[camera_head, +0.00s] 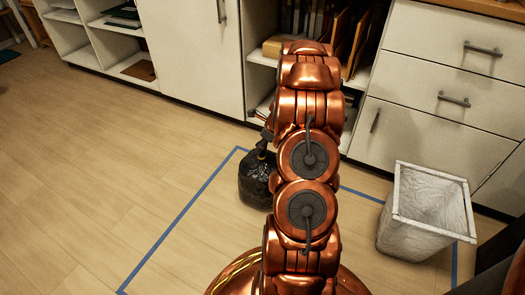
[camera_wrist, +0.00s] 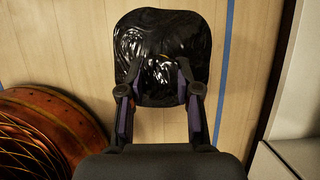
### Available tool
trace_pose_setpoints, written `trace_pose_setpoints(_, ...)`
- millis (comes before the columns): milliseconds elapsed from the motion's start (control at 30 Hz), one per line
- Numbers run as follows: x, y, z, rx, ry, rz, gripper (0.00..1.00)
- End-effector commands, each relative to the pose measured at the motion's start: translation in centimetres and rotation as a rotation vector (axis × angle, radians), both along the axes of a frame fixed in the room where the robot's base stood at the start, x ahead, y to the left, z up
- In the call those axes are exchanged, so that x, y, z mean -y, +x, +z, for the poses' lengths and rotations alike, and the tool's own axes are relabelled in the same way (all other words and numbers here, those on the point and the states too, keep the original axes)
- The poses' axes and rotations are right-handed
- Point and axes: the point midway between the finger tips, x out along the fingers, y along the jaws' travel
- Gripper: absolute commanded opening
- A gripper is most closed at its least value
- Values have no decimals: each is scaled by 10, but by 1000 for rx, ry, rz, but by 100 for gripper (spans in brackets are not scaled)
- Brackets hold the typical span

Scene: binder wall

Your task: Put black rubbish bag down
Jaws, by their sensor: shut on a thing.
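The black rubbish bag (camera_head: 256,184) is shiny and rounded, with a gathered top. In the head view it is left of my copper arm, which hides its right side. In the wrist view the bag (camera_wrist: 160,45) lies between and beyond the fingertips. My gripper (camera_wrist: 160,85) is shut on the bag's top; in the head view the gripper (camera_head: 266,140) shows above the bag. The bag hangs or stands upright close to the wooden floor, inside the blue tape outline (camera_head: 190,212). I cannot tell whether its bottom touches the floor.
A white bin (camera_head: 395,225) with a pale liner stands at the right, by the tape's right side. White drawers (camera_head: 440,90) and a cabinet door (camera_head: 190,50) line the back, with open shelves of folders (camera_head: 345,40) between. The floor at the left is clear.

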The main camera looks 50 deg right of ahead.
Motion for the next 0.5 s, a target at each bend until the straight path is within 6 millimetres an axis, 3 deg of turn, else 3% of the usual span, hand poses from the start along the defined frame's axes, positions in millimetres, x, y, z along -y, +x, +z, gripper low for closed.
trace_pose_setpoints(133, 0, 0, -18, 1, 0, 0, 0)
trace_pose_setpoints(400, 0, 0, -18, 1, -1, -1, 0)
trace_pose_setpoints(433, 0, 0, -18, 0, -1, 0, 36)
trace_pose_setpoints(500, 0, 0, -18, 0, -1, 0, 43)
